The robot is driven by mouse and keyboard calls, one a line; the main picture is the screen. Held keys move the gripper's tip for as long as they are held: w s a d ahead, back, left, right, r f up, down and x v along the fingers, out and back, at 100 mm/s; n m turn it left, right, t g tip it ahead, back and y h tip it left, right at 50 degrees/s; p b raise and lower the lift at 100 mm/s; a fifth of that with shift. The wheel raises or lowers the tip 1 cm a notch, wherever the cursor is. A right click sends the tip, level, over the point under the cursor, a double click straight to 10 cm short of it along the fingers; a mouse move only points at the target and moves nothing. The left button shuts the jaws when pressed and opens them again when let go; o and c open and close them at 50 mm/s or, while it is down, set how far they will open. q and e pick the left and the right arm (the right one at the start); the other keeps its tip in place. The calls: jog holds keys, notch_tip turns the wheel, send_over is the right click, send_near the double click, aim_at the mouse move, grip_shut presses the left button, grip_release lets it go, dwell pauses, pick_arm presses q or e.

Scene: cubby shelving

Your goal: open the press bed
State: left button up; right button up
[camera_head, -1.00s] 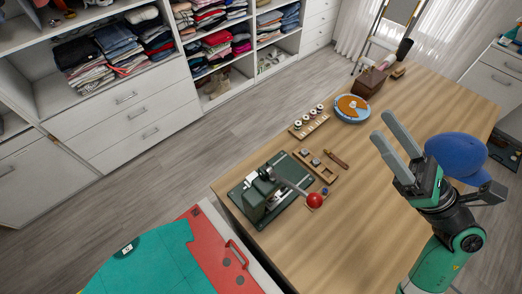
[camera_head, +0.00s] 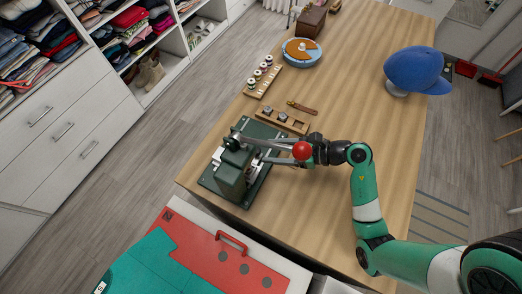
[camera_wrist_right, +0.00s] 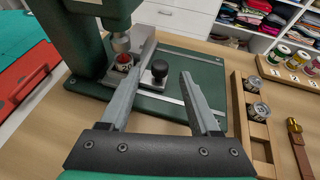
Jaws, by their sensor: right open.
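The dark green press (camera_head: 235,170) stands on its base plate at the near-left table edge. Its lever ends in a red ball (camera_head: 302,151), which overlaps my right gripper in the head view. My right gripper (camera_head: 262,150) reaches left over the press plate, open and empty. In the right wrist view its two fingers (camera_wrist_right: 168,76) are spread, with a black knob (camera_wrist_right: 159,70) close by the left fingertip; contact cannot be told. The knob sits on the metal press bed (camera_wrist_right: 128,82). A small red round piece (camera_wrist_right: 123,61) lies under the ram (camera_wrist_right: 121,42). My left gripper is not in view.
A wooden tray (camera_head: 283,120) with small metal pieces lies right behind the press. A spool rack (camera_head: 264,78), a blue round tray (camera_head: 302,52) and a blue cap (camera_head: 415,70) stand farther back. A teal and red board (camera_head: 190,250) is below the near edge.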

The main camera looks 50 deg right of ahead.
aim_at(259, 150)
jog(key=x, duration=0.4)
jog(key=shift+w+b, duration=0.1)
jog(key=shift+b, duration=0.25)
grip_shut()
dwell(1.0)
